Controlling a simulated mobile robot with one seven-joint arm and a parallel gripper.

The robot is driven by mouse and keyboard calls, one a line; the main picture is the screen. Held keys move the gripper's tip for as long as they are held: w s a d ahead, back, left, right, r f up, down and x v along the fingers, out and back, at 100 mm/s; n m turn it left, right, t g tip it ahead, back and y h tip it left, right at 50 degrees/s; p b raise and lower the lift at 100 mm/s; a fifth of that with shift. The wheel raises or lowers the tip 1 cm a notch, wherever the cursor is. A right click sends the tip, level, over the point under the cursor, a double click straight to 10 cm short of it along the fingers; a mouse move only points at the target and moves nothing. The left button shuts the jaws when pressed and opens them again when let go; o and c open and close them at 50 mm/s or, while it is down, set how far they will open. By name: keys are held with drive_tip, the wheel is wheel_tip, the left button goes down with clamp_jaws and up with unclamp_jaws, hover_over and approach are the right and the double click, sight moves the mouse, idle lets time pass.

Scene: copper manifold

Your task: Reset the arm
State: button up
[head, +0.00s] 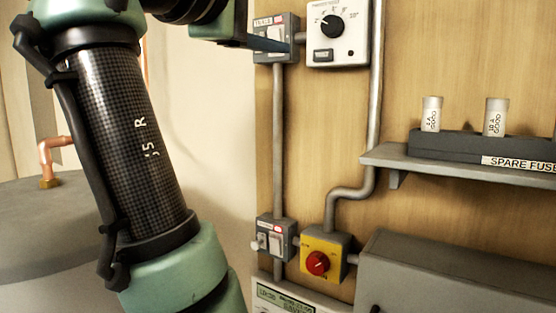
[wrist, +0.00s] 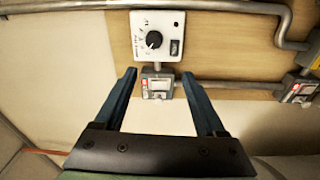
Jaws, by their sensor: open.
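My gripper (wrist: 160,102) shows in the wrist view with its two blue fingers spread apart and nothing between them. Its tips point at a small grey switch box (wrist: 158,87) with a red mark, below a white dial panel (wrist: 158,36). In the head view my arm fills the left side. A blue finger reaches in front of the upper switch box (head: 277,22) at the top; the rest of the gripper is mostly cut off. Whether the finger touches the box cannot be told.
The dial panel (head: 338,35), a lower switch box (head: 274,240), a yellow box with a red knob (head: 318,263) and grey conduit are on the wooden board. A shelf (head: 470,165) holds a spare fuse rack (head: 480,147). A grey tank (head: 45,225) with copper pipe stands left.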

wheel_tip(320, 180, down, 15)
drive_tip(key=a+m+t+y+b, duration=0.2)
drive_tip(key=m+t+y+b, duration=0.2)
drive_tip(key=t+y+b, duration=0.3)
drive_tip(key=s+d+f+m+t+y+b, duration=0.1)
drive_tip(key=s+f+m+t+b, duration=0.1)
drive_tip(key=s, duration=0.6)
drive_tip(key=s+d+f+m+t+y+b, duration=0.1)
drive_tip(key=s+f+m+t+b, duration=0.1)
drive_tip(key=s+f+m+b, duration=0.3)
drive_tip(key=s+f, duration=0.1)
drive_tip(key=s, duration=0.2)
drive_tip(key=shift+s+d+f, duration=0.2)
drive_tip(key=shift+f, duration=0.15)
